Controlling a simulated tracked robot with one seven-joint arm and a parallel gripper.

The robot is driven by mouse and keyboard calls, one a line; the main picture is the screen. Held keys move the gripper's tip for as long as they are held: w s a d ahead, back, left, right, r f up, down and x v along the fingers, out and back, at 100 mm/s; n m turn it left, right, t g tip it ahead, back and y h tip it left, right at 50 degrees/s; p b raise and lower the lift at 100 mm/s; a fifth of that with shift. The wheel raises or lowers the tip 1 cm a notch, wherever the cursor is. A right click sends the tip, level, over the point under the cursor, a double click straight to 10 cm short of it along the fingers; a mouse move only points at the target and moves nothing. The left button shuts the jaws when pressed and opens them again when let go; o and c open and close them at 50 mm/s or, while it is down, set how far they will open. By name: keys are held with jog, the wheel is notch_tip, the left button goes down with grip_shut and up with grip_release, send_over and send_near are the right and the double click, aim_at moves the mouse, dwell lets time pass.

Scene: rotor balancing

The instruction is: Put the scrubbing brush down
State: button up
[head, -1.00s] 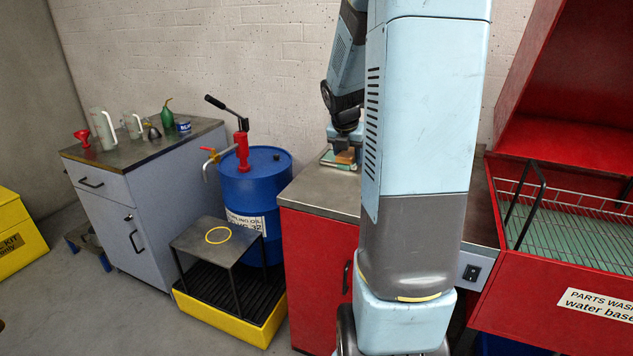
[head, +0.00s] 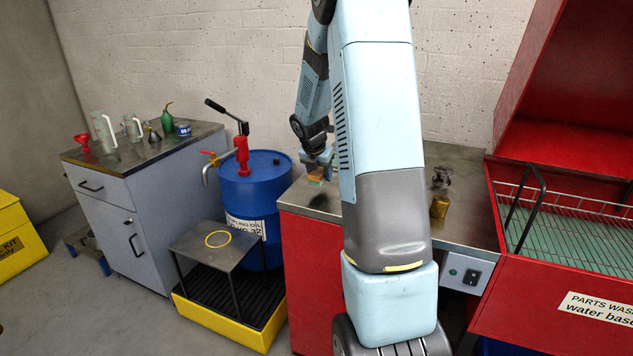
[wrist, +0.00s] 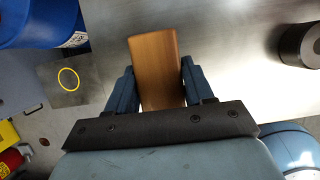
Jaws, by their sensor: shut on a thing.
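The scrubbing brush has a brown wooden back (wrist: 156,70) that shows between the fingers in the wrist view. In the head view the brush (head: 315,175) is small, with a greenish patch under the brown part. My gripper (head: 317,163) is above the left part of the red cabinet's metal top (head: 312,200). In the wrist view my gripper (wrist: 157,88) is shut on the brush, one finger on each side. I cannot tell whether the brush's underside touches the metal top.
A blue drum (head: 255,190) with a red pump stands left of the cabinet. A brown jar (head: 439,206) and a dark metal part (head: 441,176) stand on the top, right of my arm. The red parts washer (head: 560,250) is at the right.

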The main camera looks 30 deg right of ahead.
aim_at(320, 190)
jog(key=shift+f, duration=1.4)
jog(key=shift+f, duration=0.3)
jog(key=shift+a+f, duration=0.1)
jog(key=shift+f, duration=0.2)
